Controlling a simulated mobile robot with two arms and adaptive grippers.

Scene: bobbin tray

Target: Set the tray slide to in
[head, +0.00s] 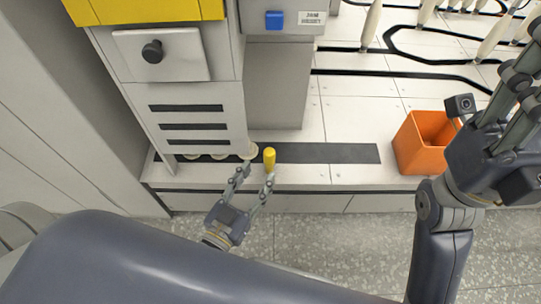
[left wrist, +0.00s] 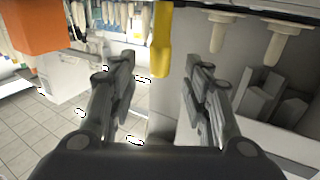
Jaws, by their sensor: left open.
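A yellow handle (head: 269,158), which looks like the tray slide's grip, stands at the foot of the white cabinet, beside a dark strip on the ledge. It also shows in the left wrist view (left wrist: 161,42), just beyond and between the fingertips. My left gripper (head: 256,178) is open and empty, its fingers pointing at the handle with a gap left. I cannot tell the slide's position; the tray itself is mostly hidden. My right gripper (head: 515,88) is at the right edge, partly cut off, away from the handle; its opening is unclear.
The white cabinet (head: 200,110) with dark slots rises behind the left gripper. Pale bobbins (left wrist: 285,40) hang near the handle in the left wrist view. An orange bin (head: 418,145) stands on the ledge at right. The dark strip (head: 325,153) right of the handle is clear.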

